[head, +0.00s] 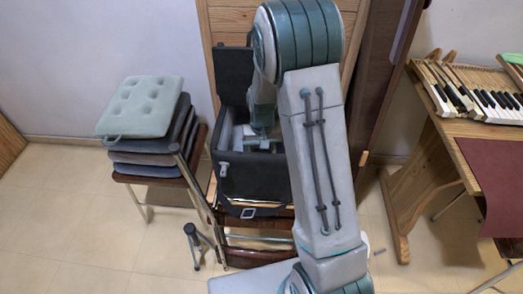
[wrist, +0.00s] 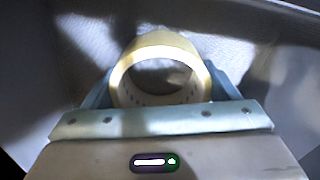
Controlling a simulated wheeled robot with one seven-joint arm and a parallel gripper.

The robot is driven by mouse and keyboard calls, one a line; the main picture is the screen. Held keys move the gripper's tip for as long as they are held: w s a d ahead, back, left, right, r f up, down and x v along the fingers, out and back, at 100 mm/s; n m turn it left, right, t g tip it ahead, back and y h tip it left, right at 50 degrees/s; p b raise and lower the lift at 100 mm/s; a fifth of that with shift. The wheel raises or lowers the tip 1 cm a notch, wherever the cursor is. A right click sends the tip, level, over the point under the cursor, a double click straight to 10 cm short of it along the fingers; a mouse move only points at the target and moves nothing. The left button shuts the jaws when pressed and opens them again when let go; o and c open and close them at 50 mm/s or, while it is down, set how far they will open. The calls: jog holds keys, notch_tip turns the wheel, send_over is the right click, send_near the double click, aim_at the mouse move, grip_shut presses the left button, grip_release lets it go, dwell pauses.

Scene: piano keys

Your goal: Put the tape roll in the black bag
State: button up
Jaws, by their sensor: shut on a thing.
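The black bag (head: 248,178) stands open on a chair in the middle of the head view, its lid raised at the back. My arm reaches down over it, and my gripper (head: 262,140) is at the bag's opening, partly hidden by my own arm. In the wrist view the tape roll (wrist: 158,48), a yellowish ring, sits between my gripper's fingers (wrist: 160,92). The gripper is shut on it. Grey, shaded surfaces surround the roll there; whether it touches them I cannot tell.
A stack of cushions (head: 140,106) on a stool is left of the bag. A wooden table (head: 440,130) with piano keys (head: 485,100) stands at the right. A small dark stand (head: 195,245) is on the floor in front. The tiled floor at the left is clear.

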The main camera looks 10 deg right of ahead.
jog(key=o, duration=0.9)
jog(key=shift+r, duration=0.1)
notch_tip(320, 180, up, 12)
jog(key=shift+r+p, duration=0.1)
jog(key=shift+p, duration=0.8)
